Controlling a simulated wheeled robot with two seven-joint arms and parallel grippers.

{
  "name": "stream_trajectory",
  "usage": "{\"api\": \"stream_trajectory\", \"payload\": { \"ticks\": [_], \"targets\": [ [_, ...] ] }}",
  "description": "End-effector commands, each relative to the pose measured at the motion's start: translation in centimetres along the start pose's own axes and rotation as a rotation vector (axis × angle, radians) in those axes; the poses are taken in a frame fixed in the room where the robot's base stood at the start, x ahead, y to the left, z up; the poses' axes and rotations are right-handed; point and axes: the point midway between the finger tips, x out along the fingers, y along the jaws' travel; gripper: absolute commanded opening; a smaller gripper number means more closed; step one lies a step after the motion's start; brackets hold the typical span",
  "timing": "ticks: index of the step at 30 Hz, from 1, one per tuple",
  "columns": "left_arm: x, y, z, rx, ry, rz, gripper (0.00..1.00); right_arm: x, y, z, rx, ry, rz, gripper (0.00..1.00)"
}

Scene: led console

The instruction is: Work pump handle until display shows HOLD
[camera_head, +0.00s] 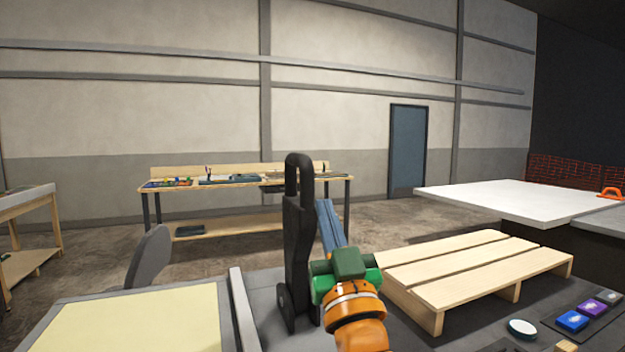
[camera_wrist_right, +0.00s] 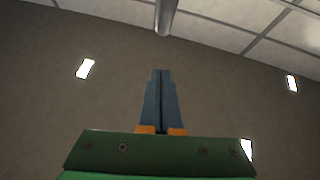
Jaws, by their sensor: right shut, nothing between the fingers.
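The pump handle (camera_head: 298,225) appears to be the dark upright lever with a looped top, standing on a grey surface in the head view. My right gripper (camera_head: 324,206) is just right of the lever in that view, with its blue fingers pointing up and away. Whether it touches the lever cannot be told. In the right wrist view the fingers (camera_wrist_right: 160,76) are pressed together with nothing between them. No display showing HOLD or other text is in view. My left gripper is not in view.
A wooden pallet (camera_head: 476,262) lies right of my right arm. Blue and purple blocks (camera_head: 572,320) and a white round button (camera_head: 522,328) are at lower right. A pale yellow panel (camera_head: 140,325) is at lower left. A workbench (camera_head: 245,181) stands farther back.

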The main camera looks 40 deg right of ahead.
Motion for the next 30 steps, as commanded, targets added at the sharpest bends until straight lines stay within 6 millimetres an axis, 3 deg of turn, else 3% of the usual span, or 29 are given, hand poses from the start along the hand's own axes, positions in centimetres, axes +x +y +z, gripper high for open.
{"api": "stream_trajectory", "payload": {
  "ticks": [3,12,20,30],
  "targets": [
    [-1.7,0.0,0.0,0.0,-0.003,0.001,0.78,2.9,0.0,-0.5,-0.001,-0.003,0.0,0.0],
    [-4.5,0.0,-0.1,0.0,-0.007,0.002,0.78,9.2,0.1,0.1,-0.001,-0.005,0.001,0.0],
    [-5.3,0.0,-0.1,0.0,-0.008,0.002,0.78,11.0,0.1,2.5,0.0,-0.002,0.001,0.0],
    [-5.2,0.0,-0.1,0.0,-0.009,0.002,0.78,11.1,0.1,2.8,0.0,0.0,0.001,0.0]
  ]
}}
